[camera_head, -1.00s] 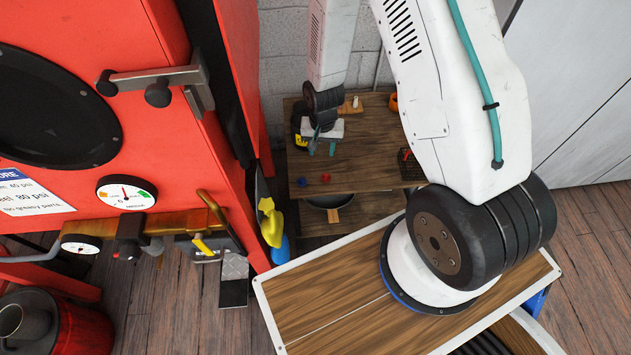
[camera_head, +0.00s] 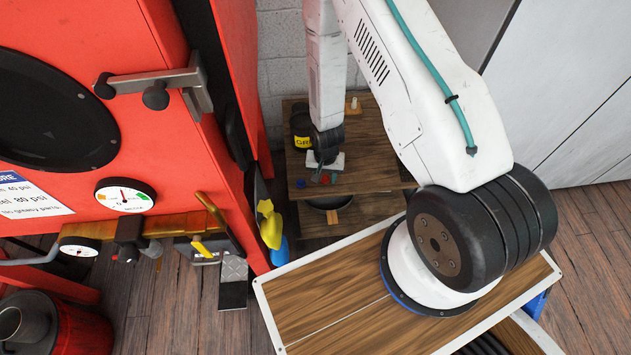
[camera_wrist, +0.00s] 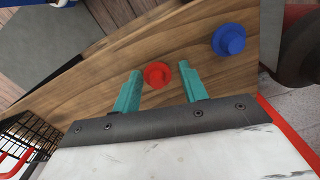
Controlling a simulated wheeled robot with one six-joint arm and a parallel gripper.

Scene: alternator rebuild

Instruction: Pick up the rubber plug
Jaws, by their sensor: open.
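Two small flanged plugs stand on the wooden shelf top; the frames do not show which is rubber. The red plug (camera_wrist: 157,75) appears between the tips of my gripper (camera_wrist: 159,71) in the wrist view. The blue plug (camera_wrist: 229,39) is apart, beyond the right finger. In the head view the blue plug (camera_head: 300,183) is near the shelf's front edge and the red plug (camera_head: 325,179) is partly hidden by my gripper (camera_head: 324,174). The teal fingers are open with nothing held. I cannot tell how high they are above the red plug.
The wooden shelf (camera_head: 366,155) has clear room to the right. A dark container with a yellow label (camera_head: 301,140) stands at its back left. A black wire basket (camera_wrist: 33,133) shows at the lower left of the wrist view. A red cabinet (camera_head: 160,60) stands to the left.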

